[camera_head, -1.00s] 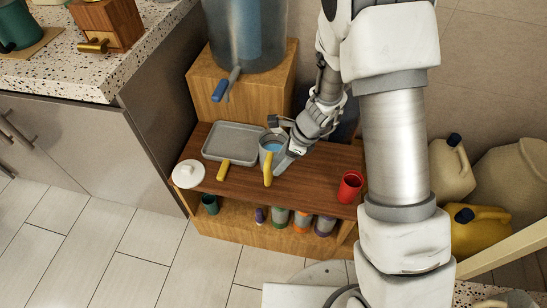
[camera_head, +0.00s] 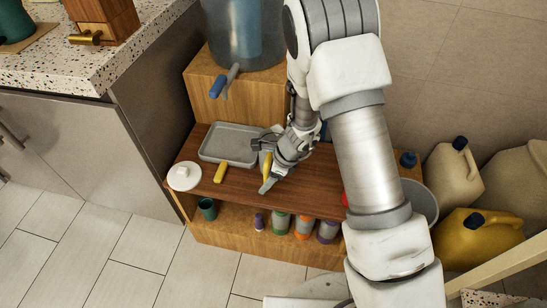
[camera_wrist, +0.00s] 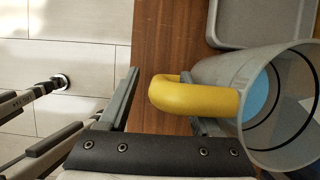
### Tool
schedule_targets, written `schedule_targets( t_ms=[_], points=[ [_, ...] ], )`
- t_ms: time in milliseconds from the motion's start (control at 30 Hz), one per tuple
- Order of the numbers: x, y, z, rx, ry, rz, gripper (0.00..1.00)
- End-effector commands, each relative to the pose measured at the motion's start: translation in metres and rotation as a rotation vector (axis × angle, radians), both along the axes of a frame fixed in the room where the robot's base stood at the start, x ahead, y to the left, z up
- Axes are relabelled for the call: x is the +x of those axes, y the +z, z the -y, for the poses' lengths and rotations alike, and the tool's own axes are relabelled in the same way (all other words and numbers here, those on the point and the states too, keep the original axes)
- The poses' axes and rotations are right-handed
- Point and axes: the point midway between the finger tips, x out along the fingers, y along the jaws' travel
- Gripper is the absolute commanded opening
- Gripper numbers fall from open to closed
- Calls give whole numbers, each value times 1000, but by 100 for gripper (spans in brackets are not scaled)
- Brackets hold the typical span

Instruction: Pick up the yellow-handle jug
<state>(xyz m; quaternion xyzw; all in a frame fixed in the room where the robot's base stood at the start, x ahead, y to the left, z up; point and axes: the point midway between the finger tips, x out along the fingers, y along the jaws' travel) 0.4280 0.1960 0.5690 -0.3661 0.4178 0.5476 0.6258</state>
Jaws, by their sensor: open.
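The jug (camera_wrist: 228,70) is grey with a thick yellow handle (camera_wrist: 195,95) and something blue inside. In the wrist view it stands at the right, its handle pointing left. My gripper (camera_wrist: 160,98) is open, one finger on the left of the handle and the other partly hidden behind it. I cannot tell whether they touch. In the head view my gripper (camera_head: 266,165) is over the wooden shelf top (camera_head: 232,188) and hides most of the jug; the yellow handle (camera_head: 267,164) shows between the fingers.
A red cup (camera_head: 345,199) is mostly hidden by my arm. A large container with a tap (camera_head: 243,40) stands behind.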

Motion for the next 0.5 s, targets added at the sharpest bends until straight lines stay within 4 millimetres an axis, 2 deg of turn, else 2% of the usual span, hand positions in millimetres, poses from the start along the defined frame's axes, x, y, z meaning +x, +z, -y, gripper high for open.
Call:
schedule_targets(
  t_ms=[100,133,400,467,500],
  points=[
    [0,1,0,0,0,0,65],
    [0,1,0,0,0,0,61],
    [0,1,0,0,0,0,13],
    [0,1,0,0,0,0,2],
    [0,1,0,0,0,1,0]
  ],
)
